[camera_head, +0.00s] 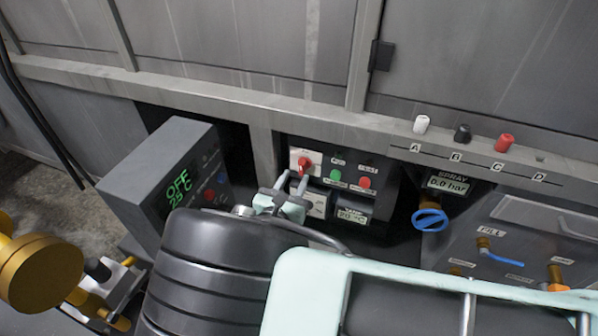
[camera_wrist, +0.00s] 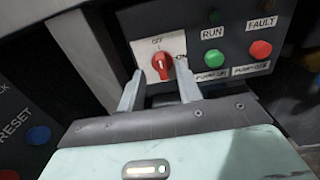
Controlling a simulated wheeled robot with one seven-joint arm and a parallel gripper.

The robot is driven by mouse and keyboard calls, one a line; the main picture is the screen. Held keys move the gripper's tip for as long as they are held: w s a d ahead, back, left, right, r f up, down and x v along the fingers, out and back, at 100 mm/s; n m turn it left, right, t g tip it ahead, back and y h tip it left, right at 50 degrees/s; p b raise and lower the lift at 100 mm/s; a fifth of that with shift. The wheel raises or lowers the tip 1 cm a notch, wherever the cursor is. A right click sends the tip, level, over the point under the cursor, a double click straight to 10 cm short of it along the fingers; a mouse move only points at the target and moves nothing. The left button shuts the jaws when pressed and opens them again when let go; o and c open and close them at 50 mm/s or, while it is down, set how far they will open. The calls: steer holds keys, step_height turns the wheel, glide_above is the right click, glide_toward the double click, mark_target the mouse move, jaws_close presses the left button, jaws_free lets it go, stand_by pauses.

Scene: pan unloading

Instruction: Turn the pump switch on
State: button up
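A red rotary knob (camera_wrist: 162,66) on a white plate, marked OFF above and ON at the upper right, sits on a dark control panel. Its handle is roughly upright, towards OFF. The knob also shows in the head view (camera_head: 304,163). To its right are a green button (camera_wrist: 213,59) under RUN and a red button (camera_wrist: 261,49) under FAULT; the small labels below them seem to begin with PUMP. My gripper (camera_wrist: 160,75) is open, with its fingertips apart on either side of the knob's lower part. I cannot tell whether they touch it. My gripper also shows in the head view (camera_head: 292,181).
A grey box with a green OFF display (camera_head: 178,186) stands to the left. A metal frame rail (camera_head: 230,103) runs above the panel.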

mark_target(301, 167)
steer(key=shift+x, duration=2)
jaws_close()
